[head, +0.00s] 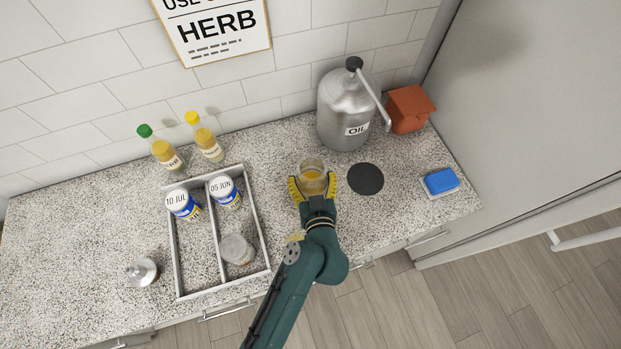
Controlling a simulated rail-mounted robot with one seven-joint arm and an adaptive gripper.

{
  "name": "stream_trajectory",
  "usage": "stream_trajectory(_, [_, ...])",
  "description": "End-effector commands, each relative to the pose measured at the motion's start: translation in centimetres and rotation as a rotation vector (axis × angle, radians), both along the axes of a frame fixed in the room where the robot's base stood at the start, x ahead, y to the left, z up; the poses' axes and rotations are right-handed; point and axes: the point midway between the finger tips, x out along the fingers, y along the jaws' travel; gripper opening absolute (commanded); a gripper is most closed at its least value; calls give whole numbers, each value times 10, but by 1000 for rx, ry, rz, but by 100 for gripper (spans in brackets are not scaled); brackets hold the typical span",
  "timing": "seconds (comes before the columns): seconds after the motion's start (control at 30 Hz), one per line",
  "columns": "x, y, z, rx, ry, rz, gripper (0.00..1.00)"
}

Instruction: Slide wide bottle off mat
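A short, wide clear bottle (312,174) with amber contents stands on the speckled counter, left of the dark round mat (366,179). A strip of counter shows between the bottle and the mat, and the mat is bare. My gripper (313,184) reaches in from the front, with its yellow fingers on both sides of the bottle. The fingers are very close to the glass, but I cannot tell whether they press on it. The lower part of the bottle is hidden by the gripper.
A large metal oil can (346,112) stands behind the bottle and mat, beside a terracotta box (408,108). A blue sponge (440,181) lies at right. A divided tray (265,237) with several containers is at left, with two yellow bottles (205,138) behind it and a small metal container (142,271) beside it.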

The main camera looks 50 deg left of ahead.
Motion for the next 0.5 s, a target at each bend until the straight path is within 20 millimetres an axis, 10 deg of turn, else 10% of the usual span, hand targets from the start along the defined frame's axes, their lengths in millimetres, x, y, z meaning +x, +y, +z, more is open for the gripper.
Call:
stream_trajectory(0.3, [1, 0, 1, 1, -1, -1, 44])
stream_trajectory(0.33, [1, 0, 1, 1, -2, -2, 91])
stream_trajectory(0.5, [0, 0, 1, 1, -1, -1, 100])
